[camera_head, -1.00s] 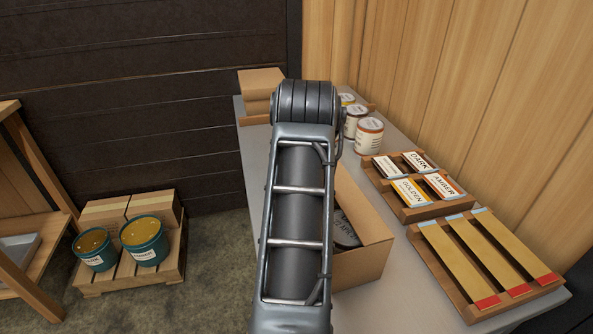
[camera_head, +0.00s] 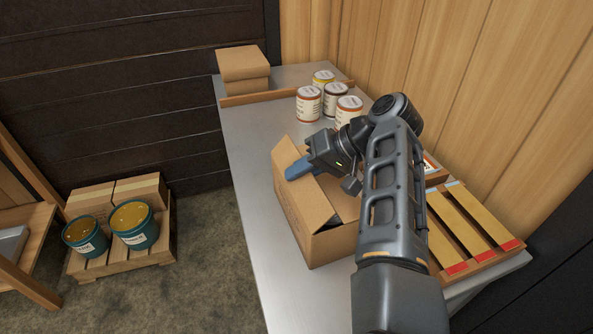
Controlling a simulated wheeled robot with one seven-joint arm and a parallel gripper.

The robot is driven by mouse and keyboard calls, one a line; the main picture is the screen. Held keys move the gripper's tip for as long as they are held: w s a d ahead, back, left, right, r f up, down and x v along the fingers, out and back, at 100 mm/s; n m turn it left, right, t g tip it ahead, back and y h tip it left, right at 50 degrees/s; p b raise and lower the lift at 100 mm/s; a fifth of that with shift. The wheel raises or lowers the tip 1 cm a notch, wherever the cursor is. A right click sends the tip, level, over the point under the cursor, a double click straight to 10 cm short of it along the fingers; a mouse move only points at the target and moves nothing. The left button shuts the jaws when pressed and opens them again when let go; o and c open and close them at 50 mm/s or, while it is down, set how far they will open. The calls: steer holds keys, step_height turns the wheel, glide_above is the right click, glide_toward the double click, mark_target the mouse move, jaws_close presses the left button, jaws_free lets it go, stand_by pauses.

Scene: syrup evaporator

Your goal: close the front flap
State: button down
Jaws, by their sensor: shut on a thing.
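An open brown cardboard box (camera_head: 333,247) stands on the grey table, near its left edge. A raised flap (camera_head: 287,153) shows at its far left, and a tan panel slants over the box's left part. My gripper (camera_head: 298,169) reaches in from the right over the box. Its blue fingers are shut on a flap at the box's upper left edge. The exact contact, and which flap it is, cannot be made out. A narrow dark gap shows at the right of the opening. My arm and gripper hide much of the box's right side and inside.
Several labelled cans (camera_head: 308,104) stand behind the box, near the wooden wall. Stacked cartons (camera_head: 243,66) sit at the table's far left corner. A rack of yellow strips (camera_head: 462,236) lies right of my arm. The grey tabletop (camera_head: 247,135) is clear left of the box.

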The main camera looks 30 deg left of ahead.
steer(key=shift+w+d+f+g+y+b, duration=0.1)
steer(key=shift+w+f+g+y+b, duration=0.15)
steer(key=shift+g+y, duration=0.25)
steer(key=shift+s, duration=0.1)
steer(key=c, duration=1.3)
jaws_free()
steer(key=shift+b+v, duration=0.55)
steer(key=shift+v, duration=3.4)
